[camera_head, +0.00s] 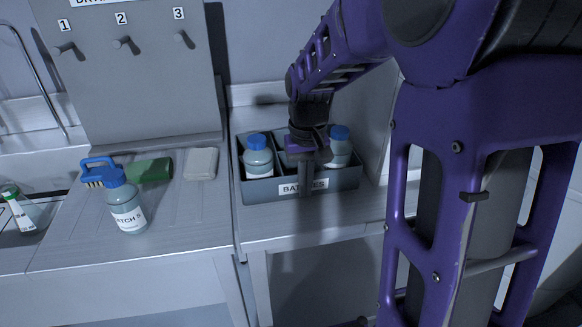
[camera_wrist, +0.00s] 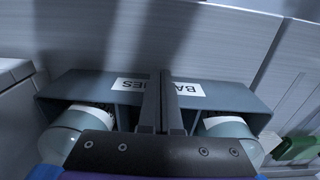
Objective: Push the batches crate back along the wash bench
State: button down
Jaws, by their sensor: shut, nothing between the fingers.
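The batches crate (camera_head: 258,192), a dark grey box with a white "BATCHES" label, stands on the wash bench (camera_head: 285,225) against the corner at the back. It also shows upside down in the wrist view (camera_wrist: 230,98). Two bottles with blue caps stand in it, one at the left (camera_head: 258,160) and one at the right (camera_head: 339,152). My gripper (camera_head: 306,188) is shut and empty, pointing down at the middle of the crate's front wall. In the wrist view its fingers (camera_wrist: 160,88) cover the middle of the label. I cannot tell whether they touch the wall.
A labelled bottle (camera_head: 128,210) stands on the drainer at the left, with a blue brush (camera_head: 98,172) behind it. A green sponge (camera_head: 150,171) and a pale block (camera_head: 201,163) lie nearby. A pegboard (camera_head: 130,80) rises behind. The bench before the crate is clear.

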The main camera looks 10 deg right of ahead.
jog(key=shift+w+p, duration=4.75)
jog(key=shift+w, duration=5.5)
jog(key=shift+s+r+p, duration=0.3)
jog(key=shift+s+r, duration=2.2)
jog(key=shift+s, duration=0.1)
